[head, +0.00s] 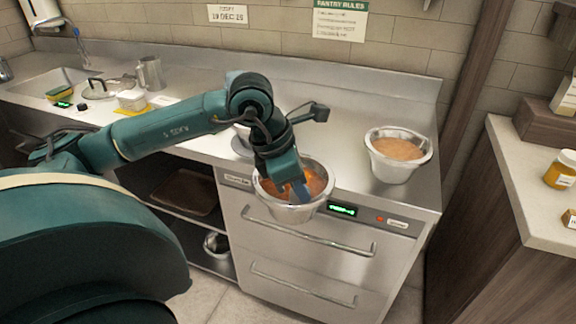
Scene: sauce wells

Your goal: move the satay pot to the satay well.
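A steel pot of orange-red sauce (270,187) is in front of the counter's front edge, its base showing against the drawer front with no support visible under it. A second steel pot, of tan sauce (398,150), stands upright on the right of the counter. Part of another steel vessel (241,137) shows behind my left arm. No readable label tells which pot is satay or where its well is. My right gripper is out of view.
The steel counter (345,130) is clear between the pots, with a raised back edge. Below it are drawers with bar handles (310,236) and a green display (342,210). A sink, lid, jug (149,73) and small tubs are at left. A side counter with jars (562,170) is at right.

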